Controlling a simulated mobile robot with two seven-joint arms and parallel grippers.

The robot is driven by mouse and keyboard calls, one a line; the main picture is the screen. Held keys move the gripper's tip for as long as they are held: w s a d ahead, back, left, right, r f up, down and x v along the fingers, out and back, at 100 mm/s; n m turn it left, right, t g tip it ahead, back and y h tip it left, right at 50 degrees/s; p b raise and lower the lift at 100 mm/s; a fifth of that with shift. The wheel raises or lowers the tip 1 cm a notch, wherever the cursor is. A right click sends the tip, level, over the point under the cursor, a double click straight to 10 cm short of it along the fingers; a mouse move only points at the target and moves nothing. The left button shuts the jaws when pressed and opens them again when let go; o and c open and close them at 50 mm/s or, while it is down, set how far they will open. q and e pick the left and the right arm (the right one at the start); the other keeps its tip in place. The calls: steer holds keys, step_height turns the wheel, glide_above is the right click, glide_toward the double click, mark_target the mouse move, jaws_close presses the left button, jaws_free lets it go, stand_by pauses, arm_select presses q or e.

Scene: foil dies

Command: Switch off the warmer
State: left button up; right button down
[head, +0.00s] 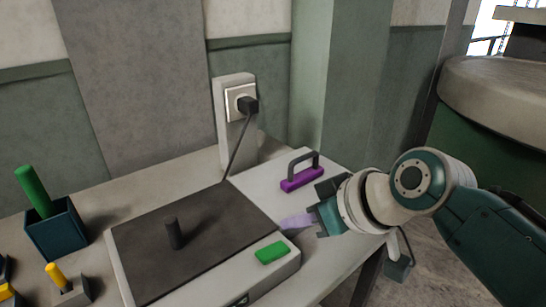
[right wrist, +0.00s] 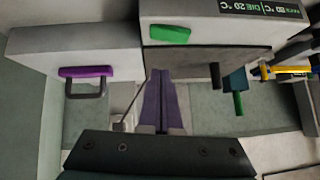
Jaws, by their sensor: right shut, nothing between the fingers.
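The warmer (head: 135,265) is a pale box with a dark top plate (head: 215,215) and a dark upright peg (head: 174,232) on it. A green switch (head: 272,252) sits on its near rim, and it also shows in the right wrist view (right wrist: 170,33). Beside it in that view is a small upside-down display (right wrist: 258,8) reading about DIE 20 °C. My right gripper (head: 288,222) is shut and empty, above the warmer's right corner and apart from the switch. Its purple fingers (right wrist: 161,78) point toward the warmer in the wrist view. My left gripper is out of view.
A purple-based block with a dark handle (head: 301,178) lies on the pale surface right of the warmer. A black plug (head: 247,105) sits in the wall socket, its cord running down behind the warmer. A blue holder (head: 55,233) with a green rod and yellow-handled items stand left.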

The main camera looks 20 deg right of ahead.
mark_target(263, 250)
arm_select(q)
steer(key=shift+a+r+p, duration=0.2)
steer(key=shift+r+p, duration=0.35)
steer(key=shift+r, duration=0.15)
arm_select(e)
steer(key=v, duration=0.8)
steer(key=shift+f, duration=0.15)
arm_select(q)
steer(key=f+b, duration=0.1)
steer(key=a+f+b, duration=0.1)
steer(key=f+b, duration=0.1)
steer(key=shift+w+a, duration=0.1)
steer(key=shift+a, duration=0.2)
arm_select(e)
steer(key=shift+s+a+r+y, duration=0.25)
steer(key=shift+s+a+y, duration=0.2)
steer(key=shift+a, duration=0.15)
